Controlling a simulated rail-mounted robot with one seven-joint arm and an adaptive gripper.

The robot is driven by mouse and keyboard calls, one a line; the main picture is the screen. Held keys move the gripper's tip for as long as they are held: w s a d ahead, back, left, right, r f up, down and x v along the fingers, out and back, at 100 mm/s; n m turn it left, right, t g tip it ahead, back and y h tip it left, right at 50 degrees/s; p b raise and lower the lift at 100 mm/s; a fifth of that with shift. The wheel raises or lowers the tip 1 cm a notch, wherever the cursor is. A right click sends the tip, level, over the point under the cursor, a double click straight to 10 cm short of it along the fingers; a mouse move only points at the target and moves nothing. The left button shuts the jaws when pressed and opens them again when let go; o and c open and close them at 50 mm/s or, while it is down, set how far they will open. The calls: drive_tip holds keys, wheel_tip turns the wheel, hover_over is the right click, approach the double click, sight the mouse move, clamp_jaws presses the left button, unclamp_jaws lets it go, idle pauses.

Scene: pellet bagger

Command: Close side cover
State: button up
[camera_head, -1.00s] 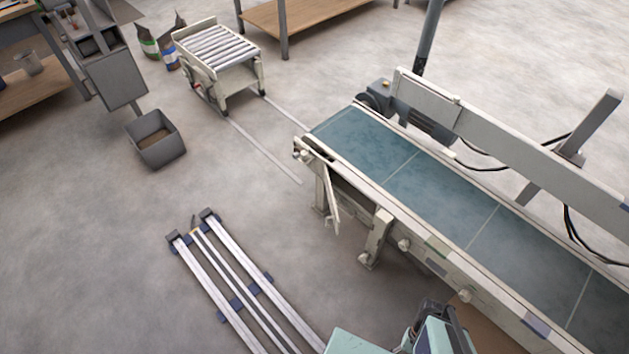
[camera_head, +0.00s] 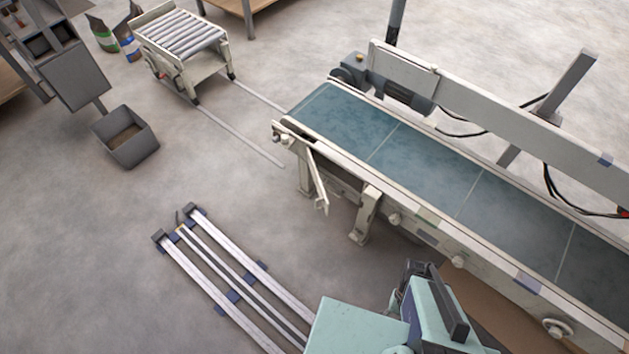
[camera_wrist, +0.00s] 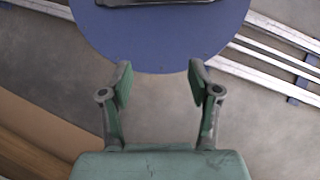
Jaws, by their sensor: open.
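The side cover (camera_head: 318,181) is a narrow cream panel on the near side of the conveyor (camera_head: 425,168), close to its left end. It stands swung out from the frame, with a dark opening beside it. My gripper (camera_wrist: 159,72) is open in the wrist view, with nothing between its two green fingers. The cover does not show in the wrist view. In the head view my green arm is at the bottom, to the right of and nearer than the cover, and apart from it.
My rails (camera_head: 225,280) lie on the floor at lower left. A roller cart (camera_head: 183,45) stands at upper left on thin floor tracks, with a grey bin (camera_head: 125,137) nearer. A conveyor leg (camera_head: 366,214) stands just right of the cover. Floor left of the cover is clear.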

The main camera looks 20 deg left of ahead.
drive_tip(key=shift+a+f, duration=0.1)
drive_tip(key=shift+f, duration=0.05)
drive_tip(key=c, duration=0.5)
drive_tip(key=shift+w+a+f+b, duration=0.1)
drive_tip(key=shift+a+f+b, duration=0.15)
drive_tip(key=shift+b, duration=0.2)
clamp_jaws()
drive_tip(key=w+a+f+n+t+h+b, duration=0.25)
drive_tip(key=w+a+n+b, duration=0.3)
drive_tip(key=w+a, duration=0.35)
drive_tip(key=w+a+f+n+t+h+b, duration=0.1)
drive_tip(key=w+a+f+n+t+b, duration=0.25)
drive_tip(key=w+a+b, duration=0.55)
drive_tip(key=w+a+r+n+t+b, duration=0.15)
drive_tip(key=a+n, duration=0.35)
drive_tip(key=a, duration=0.5)
drive_tip(key=w+a+r+n+t+h+b, duration=0.1)
drive_tip(key=a+r+n+t+b, duration=0.2)
drive_tip(key=a, duration=0.6)
drive_tip(key=w+a+r+n+t, duration=0.25)
drive_tip(key=a+n, duration=0.35)
drive_tip(key=a, duration=0.4)
drive_tip(key=w+d+f+n+h+b, duration=0.1)
drive_tip(key=w+d+f+n+b, duration=0.2)
drive_tip(key=w+d, duration=0.5)
drive_tip(key=shift+w+f+n+h, duration=0.4)
drive_tip(key=shift+w+n, duration=0.3)
drive_tip(key=shift+w, duration=0.1)
